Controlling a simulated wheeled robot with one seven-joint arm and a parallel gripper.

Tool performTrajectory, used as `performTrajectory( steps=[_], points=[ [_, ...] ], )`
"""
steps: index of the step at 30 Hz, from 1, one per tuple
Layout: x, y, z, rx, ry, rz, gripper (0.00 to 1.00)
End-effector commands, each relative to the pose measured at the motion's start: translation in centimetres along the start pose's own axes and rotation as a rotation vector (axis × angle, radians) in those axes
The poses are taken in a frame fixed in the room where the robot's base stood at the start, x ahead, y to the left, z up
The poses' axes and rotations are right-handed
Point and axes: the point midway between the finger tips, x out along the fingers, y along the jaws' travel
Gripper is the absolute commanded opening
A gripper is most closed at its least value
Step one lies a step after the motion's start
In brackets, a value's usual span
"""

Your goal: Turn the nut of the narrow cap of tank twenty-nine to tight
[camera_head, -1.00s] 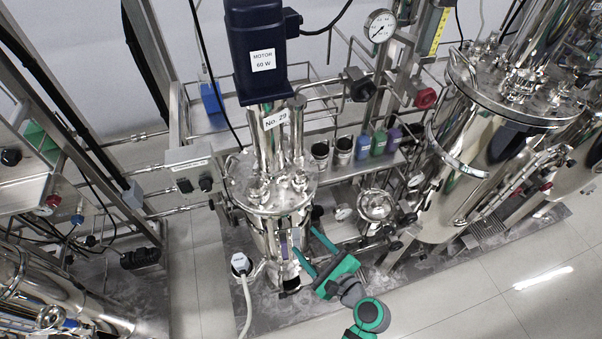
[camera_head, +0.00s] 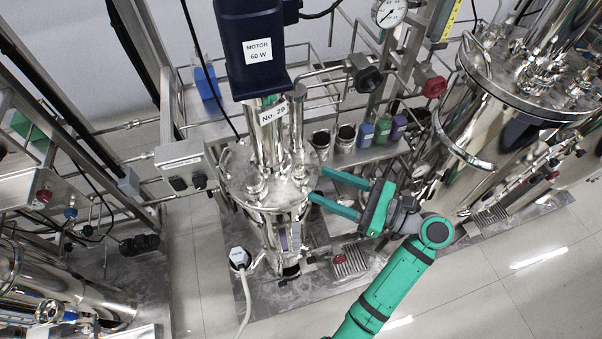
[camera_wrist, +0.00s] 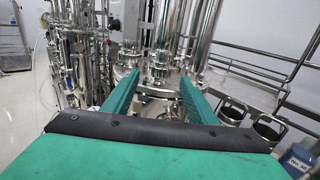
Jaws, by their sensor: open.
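Tank twenty-nine (camera_head: 262,225) is a shiny steel vessel with the label "No. 29" (camera_head: 272,113) under a dark blue motor (camera_head: 250,50). Its flat round lid (camera_head: 235,178) carries several steel fittings and caps, among them one at the front (camera_head: 257,187). I cannot tell which is the narrow cap, nor how its nut stands. My green gripper (camera_head: 318,184) is open and empty, with its fingers pointing at the lid's right edge. In the wrist view, the fingers (camera_wrist: 158,76) frame the lid and a steel cap (camera_wrist: 160,64) beyond them.
Steel cups and blue, green and purple bottles (camera_head: 381,130) stand on a shelf behind my gripper. A larger steel tank (camera_head: 500,120) stands to the right. Pipes and a red-knobbed valve (camera_head: 434,87) lie behind. The floor at front right is clear.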

Motion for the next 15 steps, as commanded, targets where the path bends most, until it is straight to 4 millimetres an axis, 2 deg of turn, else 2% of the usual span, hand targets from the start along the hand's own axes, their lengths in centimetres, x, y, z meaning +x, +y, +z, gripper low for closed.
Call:
performTrajectory(
  steps=[1,6,15],
  points=[
    [1.1,0.1,-0.1,0.000,0.001,0.005,0.52],
    [4.0,0.1,-0.1,0.001,0.001,0.003,0.52],
    [6.9,0.0,-0.1,-0.001,0.001,0.000,0.52]
  ],
)
